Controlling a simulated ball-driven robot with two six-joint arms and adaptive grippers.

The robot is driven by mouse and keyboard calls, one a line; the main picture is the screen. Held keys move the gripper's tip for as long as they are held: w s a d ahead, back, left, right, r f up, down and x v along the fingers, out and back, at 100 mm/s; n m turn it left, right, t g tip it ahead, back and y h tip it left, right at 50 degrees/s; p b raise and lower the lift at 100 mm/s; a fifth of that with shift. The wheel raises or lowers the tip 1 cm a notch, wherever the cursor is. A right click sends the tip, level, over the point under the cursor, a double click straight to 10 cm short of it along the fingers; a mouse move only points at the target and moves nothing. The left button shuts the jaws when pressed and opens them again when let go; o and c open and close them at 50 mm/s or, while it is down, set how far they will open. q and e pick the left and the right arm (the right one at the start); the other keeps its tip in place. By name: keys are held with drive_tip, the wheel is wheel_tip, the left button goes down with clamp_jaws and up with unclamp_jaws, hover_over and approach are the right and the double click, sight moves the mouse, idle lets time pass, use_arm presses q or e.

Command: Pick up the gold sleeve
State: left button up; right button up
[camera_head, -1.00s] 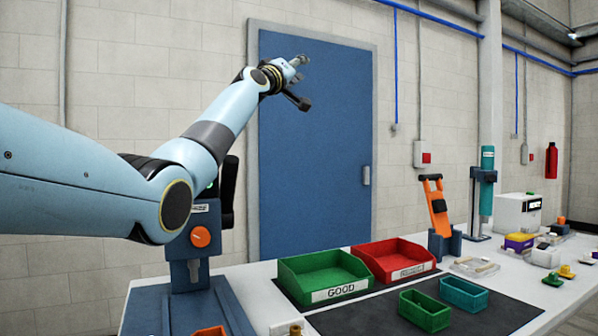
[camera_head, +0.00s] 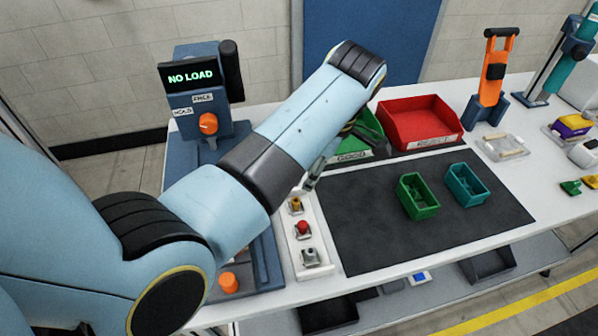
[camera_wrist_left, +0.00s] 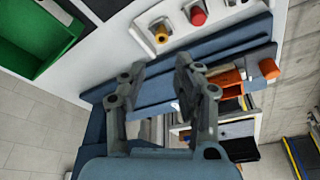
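The gold sleeve (camera_head: 296,205) stands on a white fixture strip at the left of the dark mat, in a row with a red piece (camera_head: 303,228) and a grey piece (camera_head: 311,256). In the left wrist view the gold sleeve (camera_wrist_left: 160,34) is near the top, beyond the fingertips. My left gripper (camera_wrist_left: 160,72) is open and empty, its two fingers apart. In the head view it (camera_head: 311,183) shows partly, just above and behind the sleeve, largely hidden by my forearm. My right gripper is out of both views.
A blue device (camera_head: 205,95) reading NO LOAD stands at the left. A green GOOD bin (camera_head: 352,155) and a red bin (camera_head: 425,120) are behind the mat (camera_head: 370,235). Small green (camera_head: 418,196) and teal (camera_head: 465,185) bins sit on it. The mat's front is clear.

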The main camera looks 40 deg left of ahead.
use_arm(q)
drive_tip(key=b, duration=0.3)
hover_over(295, 201)
drive_tip(key=d, duration=0.1)
drive_tip(key=f, duration=0.4)
drive_tip(key=shift+w+f, duration=0.15)
drive_tip(key=shift+w, duration=0.25)
drive_tip(key=shift+f, duration=0.3)
drive_tip(key=b+x, duration=0.2)
drive_tip(key=b, duration=0.1)
drive_tip(key=b+x, duration=0.2)
drive_tip(key=shift+s+d+f, duration=0.1)
drive_tip(key=shift+d+f, duration=0.05)
drive_tip(key=shift+d, duration=0.15)
drive_tip(key=shift+a+f+b, duration=0.15)
drive_tip(key=shift+f+b, duration=0.15)
drive_tip(key=shift+b, duration=0.05)
drive_tip(key=shift+r, duration=0.1)
clamp_jaws()
